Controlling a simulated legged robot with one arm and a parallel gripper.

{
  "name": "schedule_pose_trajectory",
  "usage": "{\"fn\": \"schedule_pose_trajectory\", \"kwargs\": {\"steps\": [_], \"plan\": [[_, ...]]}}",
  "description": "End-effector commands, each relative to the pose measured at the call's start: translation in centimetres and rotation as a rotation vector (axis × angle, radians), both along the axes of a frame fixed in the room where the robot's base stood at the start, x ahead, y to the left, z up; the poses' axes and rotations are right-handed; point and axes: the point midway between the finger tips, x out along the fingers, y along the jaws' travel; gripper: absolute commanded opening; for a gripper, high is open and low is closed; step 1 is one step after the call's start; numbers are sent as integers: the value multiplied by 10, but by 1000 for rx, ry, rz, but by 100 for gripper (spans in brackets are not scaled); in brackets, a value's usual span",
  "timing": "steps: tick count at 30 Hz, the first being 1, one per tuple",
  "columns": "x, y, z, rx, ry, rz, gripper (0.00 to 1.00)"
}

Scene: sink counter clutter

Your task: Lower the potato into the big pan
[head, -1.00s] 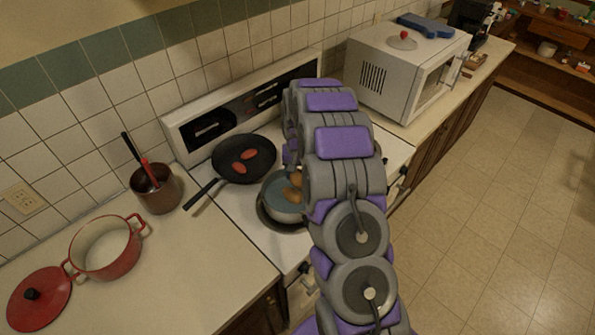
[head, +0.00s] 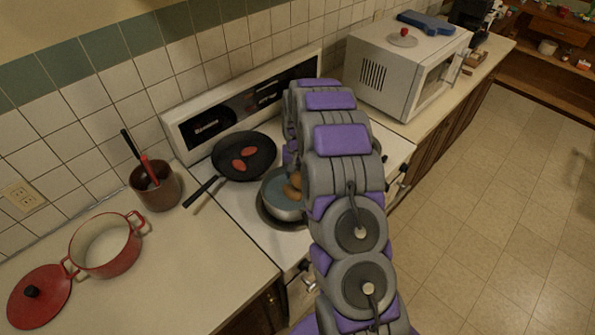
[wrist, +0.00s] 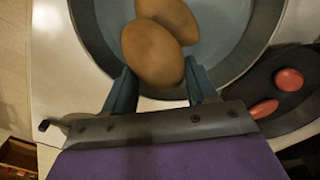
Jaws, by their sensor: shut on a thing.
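The big pan (head: 278,206) is round and grey with a bluish inside, on the front of the stove. In the wrist view its rim (wrist: 262,40) spans the top. My gripper (wrist: 159,66) is shut on a brown potato (wrist: 152,57), with one finger on each side of it. The potato is over the inside of the pan; I cannot tell whether it touches the bottom. A second brown potato (wrist: 168,14) lies in the pan beyond it, partly covered by the held one. In the head view my arm hides the gripper and part of the pan.
A black frying pan (head: 262,143) with two red pieces stands behind the big pan, its handle pointing left. A brown pot (head: 160,195) with utensils, a red pot (head: 107,262) and its lid (head: 42,300) are on the left counter. A microwave (head: 395,88) stands right.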

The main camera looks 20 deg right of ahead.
Motion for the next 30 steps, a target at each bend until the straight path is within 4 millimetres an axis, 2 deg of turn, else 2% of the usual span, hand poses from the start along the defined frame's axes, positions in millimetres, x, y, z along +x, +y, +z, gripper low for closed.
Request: {"fn": "schedule_pose_trajectory", "kwargs": {"steps": [30], "plan": [[0,0,-11,0,-1,0,21]]}}
